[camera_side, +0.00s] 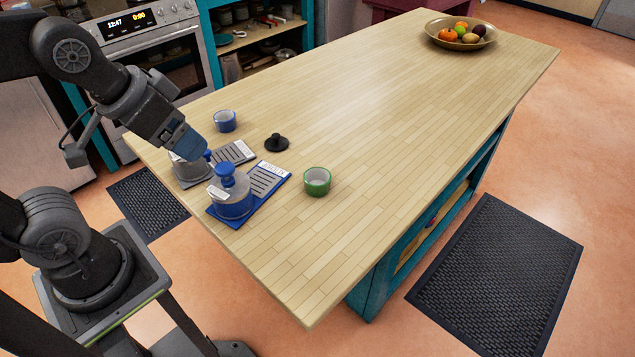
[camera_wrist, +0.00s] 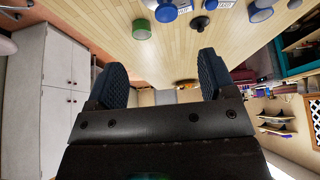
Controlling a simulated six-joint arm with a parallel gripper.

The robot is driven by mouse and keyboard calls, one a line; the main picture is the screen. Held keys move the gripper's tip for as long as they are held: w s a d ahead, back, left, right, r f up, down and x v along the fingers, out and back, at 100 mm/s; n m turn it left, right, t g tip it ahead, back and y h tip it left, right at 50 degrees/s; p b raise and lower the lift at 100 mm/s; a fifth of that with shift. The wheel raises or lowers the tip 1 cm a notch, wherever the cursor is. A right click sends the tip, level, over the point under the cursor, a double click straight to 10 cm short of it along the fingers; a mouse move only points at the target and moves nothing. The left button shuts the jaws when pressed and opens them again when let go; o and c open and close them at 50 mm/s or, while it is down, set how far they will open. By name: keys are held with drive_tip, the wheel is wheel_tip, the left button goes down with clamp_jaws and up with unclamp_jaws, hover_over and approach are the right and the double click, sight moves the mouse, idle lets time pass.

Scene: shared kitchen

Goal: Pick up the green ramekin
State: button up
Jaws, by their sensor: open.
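The green ramekin (camera_side: 317,181) stands upright on the wooden counter, to the right of the blue mat, and looks empty. It also shows in the wrist view (camera_wrist: 141,30) near the top, apart from my fingers. My gripper (camera_side: 200,155) is over the left end of the counter, near the two canisters and left of the ramekin. In the wrist view its two dark fingers (camera_wrist: 160,78) are spread apart with nothing between them.
A blue-lidded canister (camera_side: 231,195) stands on a blue mat (camera_side: 268,178). Another grey canister (camera_side: 188,170) is partly hidden behind my gripper. A blue ramekin (camera_side: 225,121) and a black lid (camera_side: 276,142) are farther back. A fruit bowl (camera_side: 460,31) is at the far end; the middle counter is clear.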

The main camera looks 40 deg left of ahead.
drive_tip(key=shift+o, duration=0.9)
drive_tip(key=n+g+y, duration=0.1)
drive_tip(key=n+g, duration=0.4)
drive_tip(key=n, duration=1.1)
hover_over(317, 180)
drive_tip(key=s+d, duration=0.2)
wheel_tip(317, 180, down, 14)
drive_tip(key=shift+w+a+f, duration=0.25)
drive_tip(key=shift+f, duration=2.5)
drive_tip(key=c, duration=1)
